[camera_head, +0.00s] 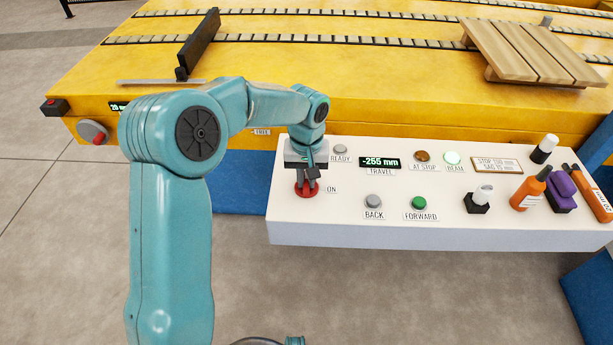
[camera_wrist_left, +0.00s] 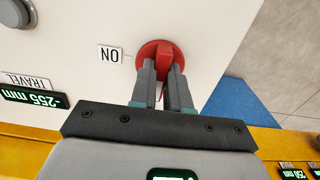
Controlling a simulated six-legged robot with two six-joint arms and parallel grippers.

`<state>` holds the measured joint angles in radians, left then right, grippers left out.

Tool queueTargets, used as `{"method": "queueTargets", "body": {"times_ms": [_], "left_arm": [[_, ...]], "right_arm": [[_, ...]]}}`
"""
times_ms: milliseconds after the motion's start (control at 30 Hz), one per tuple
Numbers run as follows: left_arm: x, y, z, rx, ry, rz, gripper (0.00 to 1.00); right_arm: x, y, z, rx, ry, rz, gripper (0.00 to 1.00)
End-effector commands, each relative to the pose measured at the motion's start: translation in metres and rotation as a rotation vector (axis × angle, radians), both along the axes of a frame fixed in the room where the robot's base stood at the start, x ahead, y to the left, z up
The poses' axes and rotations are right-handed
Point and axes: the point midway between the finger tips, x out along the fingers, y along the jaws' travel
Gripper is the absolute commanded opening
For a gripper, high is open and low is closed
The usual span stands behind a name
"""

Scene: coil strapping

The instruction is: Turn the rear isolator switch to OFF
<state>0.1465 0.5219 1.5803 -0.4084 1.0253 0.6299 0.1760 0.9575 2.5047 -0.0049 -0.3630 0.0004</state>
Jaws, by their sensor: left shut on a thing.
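The isolator switch (camera_head: 307,189) is a red round rotary knob at the left end of the white control panel (camera_head: 330,225). An ON label (camera_head: 332,189) is beside it. In the left wrist view the red switch (camera_wrist_left: 172,54) has a raised grip bar, with the ON label (camera_wrist_left: 110,54) to its left. My left gripper (camera_head: 307,182) is above the switch, and its two fingers (camera_wrist_left: 165,78) are shut on the red grip bar. The fingers hide part of the bar. My right gripper is not in view.
The panel also carries a READY lamp (camera_head: 340,149), a TRAVEL display (camera_head: 379,163) reading -255 mm, a grey BACK button (camera_head: 373,201) and a green FORWARD button (camera_head: 419,203). The yellow conveyor bed (camera_head: 350,75) lies behind.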

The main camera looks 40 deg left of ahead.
Motion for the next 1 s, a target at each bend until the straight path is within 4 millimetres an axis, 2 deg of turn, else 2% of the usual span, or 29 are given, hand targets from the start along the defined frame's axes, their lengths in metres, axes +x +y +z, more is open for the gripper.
{"method": "queueTargets", "body": {"times_ms": [33, 67, 133, 433, 567, 1000], "left_arm": [[0.000, 0.000, 0.000, 0.000, -0.001, 0.003, 0.00], [0.000, 0.000, 0.000, 0.000, -0.001, 0.003, 0.19], [0.000, 0.000, 0.000, 0.000, -0.001, 0.003, 0.41], [0.000, 0.000, 0.001, 0.000, -0.001, 0.001, 0.41], [0.001, 0.000, 0.014, 0.001, -0.003, 0.001, 0.41], [0.001, 0.000, 0.125, 0.000, -0.005, 0.001, 0.41]], "right_arm": [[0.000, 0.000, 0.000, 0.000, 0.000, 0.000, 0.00], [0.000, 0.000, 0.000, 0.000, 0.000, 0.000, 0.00], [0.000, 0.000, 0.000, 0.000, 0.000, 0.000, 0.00], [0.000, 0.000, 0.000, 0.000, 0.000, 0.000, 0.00], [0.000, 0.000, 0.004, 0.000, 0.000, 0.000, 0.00], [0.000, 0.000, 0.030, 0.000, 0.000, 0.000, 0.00]]}}
